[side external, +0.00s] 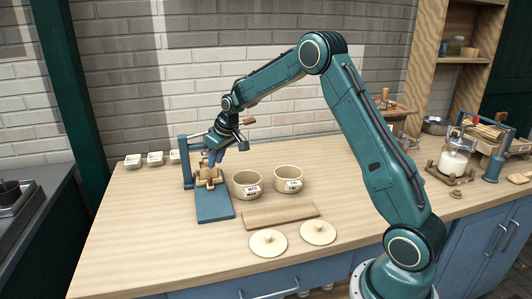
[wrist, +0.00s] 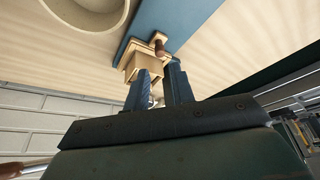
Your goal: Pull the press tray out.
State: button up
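The press stands at the left of the worktop in the side view, with a blue upright frame (side external: 186,163) and a flat blue base (side external: 214,206). Its pale wooden tray (side external: 208,182) sits on the base inside the frame. In the wrist view the wooden tray (wrist: 143,66) shows just beyond my fingertips, with a small brown handle (wrist: 160,46) past it. My gripper (side external: 215,158) points down at the tray from above. In the wrist view its dark fingers (wrist: 160,72) are apart with a narrow gap. I see nothing clearly held; exact contact with the wood cannot be told.
Two cream labelled pots (side external: 247,185) (side external: 288,179) stand right of the press. A wooden board (side external: 280,216) and two round lids (side external: 268,243) (side external: 318,232) lie in front. Small white dishes (side external: 155,158) stand behind left. The worktop left of the base is clear.

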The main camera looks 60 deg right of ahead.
aim_at(210, 178)
jog(key=x, duration=0.8)
grip_shut()
